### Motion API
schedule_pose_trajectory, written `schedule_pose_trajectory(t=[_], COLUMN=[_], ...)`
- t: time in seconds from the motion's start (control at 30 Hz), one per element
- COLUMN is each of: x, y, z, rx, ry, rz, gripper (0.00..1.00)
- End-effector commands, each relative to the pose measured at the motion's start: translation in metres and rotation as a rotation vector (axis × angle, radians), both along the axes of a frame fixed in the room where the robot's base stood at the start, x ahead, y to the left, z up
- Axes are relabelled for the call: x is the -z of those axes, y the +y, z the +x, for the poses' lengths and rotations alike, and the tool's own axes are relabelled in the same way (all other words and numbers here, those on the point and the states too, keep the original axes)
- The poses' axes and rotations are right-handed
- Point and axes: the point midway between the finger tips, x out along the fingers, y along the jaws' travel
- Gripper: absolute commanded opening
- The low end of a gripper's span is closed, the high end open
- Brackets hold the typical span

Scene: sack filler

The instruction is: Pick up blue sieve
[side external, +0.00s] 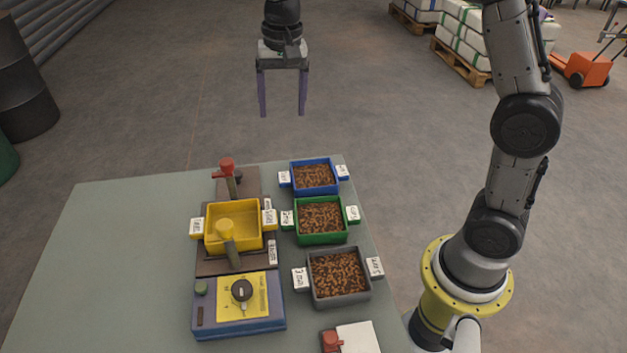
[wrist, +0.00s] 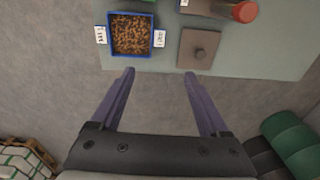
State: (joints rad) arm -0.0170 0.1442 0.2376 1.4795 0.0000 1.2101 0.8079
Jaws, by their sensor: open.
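The blue sieve (side external: 314,177) is a square blue tray filled with brown pellets, with white labelled tabs on two sides. It sits at the far right end of the table, behind the green sieve. It also shows in the wrist view (wrist: 132,35), at the upper left, ahead of my fingers. My gripper (side external: 283,110) is open and empty. It hangs in the air above and beyond the table's far edge, apart from the sieve. In the wrist view my two purple fingers (wrist: 158,74) are wide apart with only floor between them.
A green sieve (side external: 320,235) and a grey sieve (side external: 339,292), both full of pellets, line up nearer on the table. A yellow sieve (side external: 209,240) sits on the sieving machine (side external: 205,317) to the left. The table's left side (side external: 110,260) is clear.

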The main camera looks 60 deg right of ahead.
Motion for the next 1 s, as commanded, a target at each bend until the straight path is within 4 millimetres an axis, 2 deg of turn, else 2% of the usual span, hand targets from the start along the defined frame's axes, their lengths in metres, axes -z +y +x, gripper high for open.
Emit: schedule_pose_trajectory(t=[0.03, 0.1, 0.27, 0.6, 0.87, 1.0], x=[0.013, 0.025, 0.043, 0.103, 0.122, 0.139], y=[0.001, 0.001, 0.001, 0.002, 0.002, 0.005], z=[0.005, 0.007, 0.007, 0.005, 0.005, 0.001], rx=[-0.002, -0.003, -0.005, -0.006, -0.006, -0.006], ry=[0.026, 0.054, 0.075, 0.075, 0.072, 0.074], rz=[-0.001, -0.001, -0.001, -0.001, -0.001, -0.002], gripper=[0.79, 0.79, 0.79, 0.79, 0.79, 0.79])
